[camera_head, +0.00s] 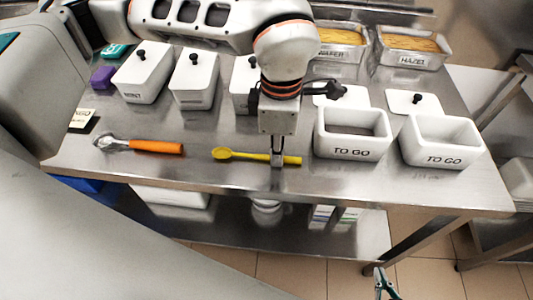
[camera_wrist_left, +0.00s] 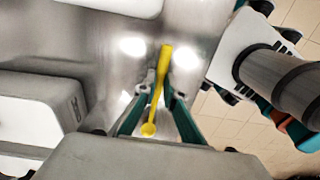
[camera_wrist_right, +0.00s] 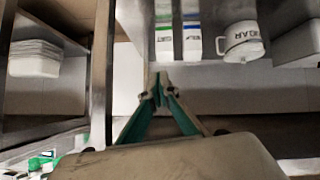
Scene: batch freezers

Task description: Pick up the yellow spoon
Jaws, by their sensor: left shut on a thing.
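The yellow spoon (camera_head: 240,156) is at the front of the steel counter, its bowl to the left and its handle to the right. My left gripper (camera_head: 277,161) comes down from above and is shut on the handle. In the left wrist view the spoon (camera_wrist_left: 164,62) runs between the fingers of the left gripper (camera_wrist_left: 160,90). I cannot tell whether the spoon touches the counter. My right gripper (camera_head: 381,278) is low in front of the counter, away from the spoon. In the right wrist view the right gripper (camera_wrist_right: 160,90) has its fingertips together, with nothing between them.
An orange-handled scoop (camera_head: 155,146) lies left of the spoon. White TO GO tubs (camera_head: 350,152) (camera_head: 443,160) stand to the right. Lidded white tubs (camera_head: 195,98) stand behind. A lower shelf (camera_head: 330,238) holds cartons and a white sugar pot (camera_wrist_right: 240,44).

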